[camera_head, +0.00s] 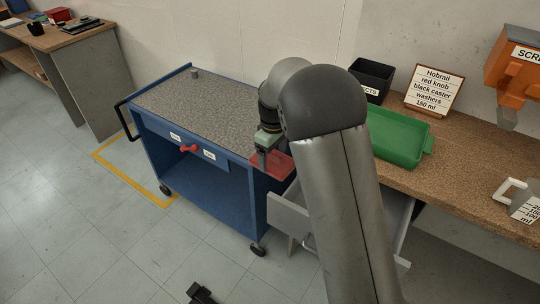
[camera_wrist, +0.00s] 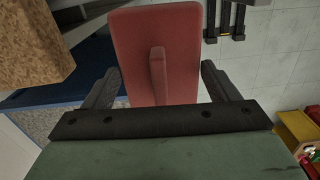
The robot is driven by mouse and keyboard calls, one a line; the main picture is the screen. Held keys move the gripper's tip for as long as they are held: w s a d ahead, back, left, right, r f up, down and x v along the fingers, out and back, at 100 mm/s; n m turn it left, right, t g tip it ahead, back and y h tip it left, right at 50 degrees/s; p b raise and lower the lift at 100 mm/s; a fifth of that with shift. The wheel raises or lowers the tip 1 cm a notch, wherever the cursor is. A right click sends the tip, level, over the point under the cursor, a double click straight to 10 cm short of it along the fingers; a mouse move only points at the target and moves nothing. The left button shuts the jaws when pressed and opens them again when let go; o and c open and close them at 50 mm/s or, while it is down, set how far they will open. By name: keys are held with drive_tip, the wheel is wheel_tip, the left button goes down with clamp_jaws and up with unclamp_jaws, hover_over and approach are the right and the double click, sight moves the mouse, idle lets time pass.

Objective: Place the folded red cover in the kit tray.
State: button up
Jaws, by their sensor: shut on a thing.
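The folded red cover (camera_head: 277,167) is in my gripper (camera_head: 264,157), beside the right end of the blue cart and above an open grey drawer. In the wrist view the red cover (camera_wrist: 180,40) is a flat slab with a raised ridge, between the two dark fingers of my gripper (camera_wrist: 160,72). The fingers stand wide apart, and their contact with the cover is not clear there. A green tray (camera_head: 402,142), likely the kit tray, lies on the workbench to the right. My arm hides its left end.
The open drawer (camera_head: 290,213) juts out below the workbench (camera_head: 450,190). A black bin (camera_head: 372,77), a lettered sign (camera_head: 434,90), an orange dispenser (camera_head: 515,65) and a measuring jug (camera_head: 522,202) surround the tray. The blue cart (camera_head: 205,110) has a mostly clear top.

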drive_tip(key=s+d+r+m, duration=0.2)
drive_tip(key=d+r+m, duration=0.3)
drive_tip(key=d+r, duration=0.3)
drive_tip(key=s+d+r+m, duration=0.3)
drive_tip(key=d+r+m, duration=0.3)
drive_tip(key=d+r, duration=0.2)
wheel_tip(320, 180, up, 2)
drive_tip(key=shift+s, duration=0.3)
drive_tip(key=shift+w+d, duration=0.1)
